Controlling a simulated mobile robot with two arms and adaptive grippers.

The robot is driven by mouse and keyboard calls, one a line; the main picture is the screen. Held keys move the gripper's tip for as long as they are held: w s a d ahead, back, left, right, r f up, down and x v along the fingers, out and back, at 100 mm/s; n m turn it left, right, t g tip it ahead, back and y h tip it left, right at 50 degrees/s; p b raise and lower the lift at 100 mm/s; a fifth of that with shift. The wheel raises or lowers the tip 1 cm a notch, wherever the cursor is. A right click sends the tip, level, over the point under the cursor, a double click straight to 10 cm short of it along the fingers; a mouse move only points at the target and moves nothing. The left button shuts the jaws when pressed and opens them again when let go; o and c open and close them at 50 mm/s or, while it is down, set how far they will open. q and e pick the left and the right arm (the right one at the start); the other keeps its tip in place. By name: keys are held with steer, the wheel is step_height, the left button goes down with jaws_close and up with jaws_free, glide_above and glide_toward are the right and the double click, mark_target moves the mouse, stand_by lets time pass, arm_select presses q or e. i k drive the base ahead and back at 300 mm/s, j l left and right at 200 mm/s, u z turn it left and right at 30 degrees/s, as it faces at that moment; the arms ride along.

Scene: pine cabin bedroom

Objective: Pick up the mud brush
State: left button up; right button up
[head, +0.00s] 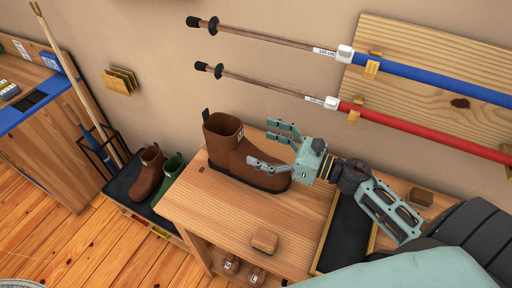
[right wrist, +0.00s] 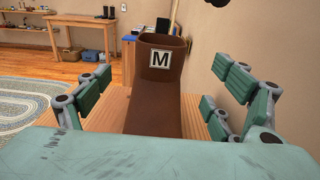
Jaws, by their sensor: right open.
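My right gripper (head: 262,147) is open and empty above the wooden bench (head: 225,206). Its fingers point left toward a brown boot (head: 223,145) standing on the bench. In the right wrist view the boot (right wrist: 158,90), with an M label, stands ahead between the spread fingers; I cannot tell whether they touch it. A small brown block-shaped item (head: 264,240) lies near the bench's front edge, below my gripper in the picture. A similar darker one (head: 421,196) lies at the right. I cannot tell for sure which is the mud brush. My left gripper is not in view.
A black tray (head: 346,232) with a wooden rim lies on the bench. Brown and green boots (head: 149,172) stand on a lower rack at left. Blue and red poles (head: 425,130) hang on the wall behind. The bench front is mostly clear.

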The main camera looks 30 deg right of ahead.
mark_target(265, 241)
steer(key=k+j, duration=0.5)
steer(key=k, duration=0.15)
steer(key=k+j, duration=0.45)
steer(key=k, duration=0.2)
